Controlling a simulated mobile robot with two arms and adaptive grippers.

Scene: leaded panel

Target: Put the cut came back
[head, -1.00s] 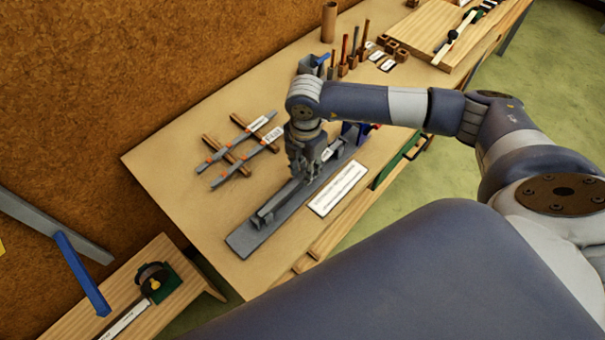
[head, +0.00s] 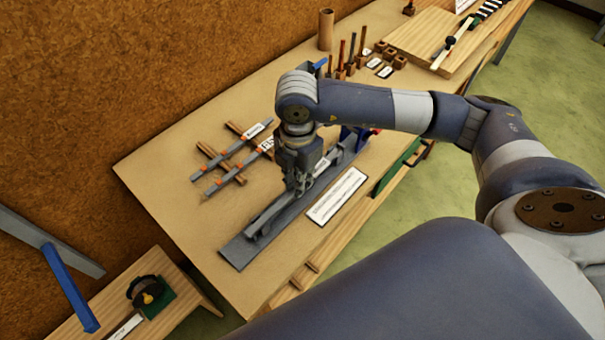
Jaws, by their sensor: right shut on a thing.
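My right gripper (head: 294,192) points down over a long dark grey bed (head: 238,252) on the bench. It is shut on a thin grey strip, which looks like the cut came (head: 262,223); the strip runs along the bed toward its near left end. My fingers hide part of it, and I cannot tell if it touches the bed. Two more grey strips with orange marks and white labels, one farther (head: 228,153) and one nearer (head: 227,179), lie across two wooden bars (head: 211,151) left of my gripper. My left gripper is not in view.
A white printed card (head: 337,196) lies right of the bed. Behind my arm stand a brown tube (head: 326,30), upright tools and small wooden blocks (head: 393,58). A low wooden stand (head: 180,275) is at lower left. The bench's left part is clear.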

